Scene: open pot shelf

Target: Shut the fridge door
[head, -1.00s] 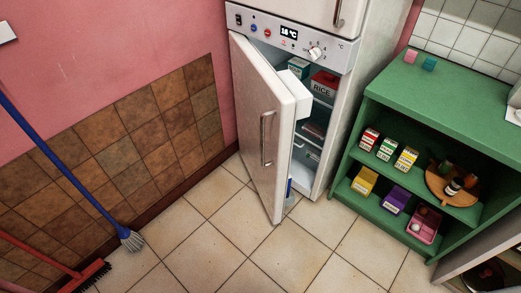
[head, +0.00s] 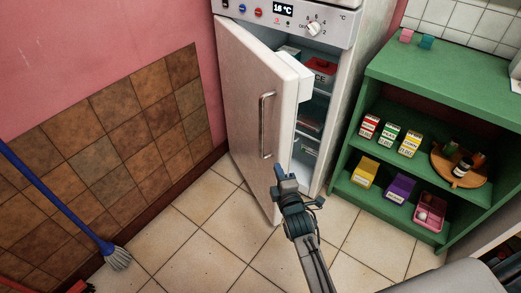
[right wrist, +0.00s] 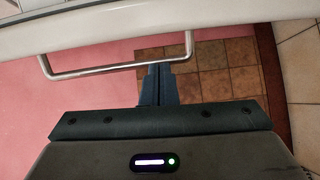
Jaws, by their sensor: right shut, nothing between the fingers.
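The white fridge door (head: 243,110) stands ajar in the head view, swung out to the left, with a gap along its right side that shows the shelves inside the fridge (head: 340,110). Its upright metal handle (head: 264,125) is on the outer face. My right gripper (head: 279,174) is shut and empty, low by the door's free edge; I cannot tell whether it touches. In the right wrist view its closed fingertips (right wrist: 156,70) appear close to the handle bar (right wrist: 115,69), below the white door (right wrist: 120,28). My left gripper is out of view.
A green shelf (head: 440,75) with several boxes stands close right of the fridge. A tiled pink wall (head: 100,50) runs along the left, with a blue broom (head: 60,205) near it. The floor tiles (head: 190,245) before the door are clear.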

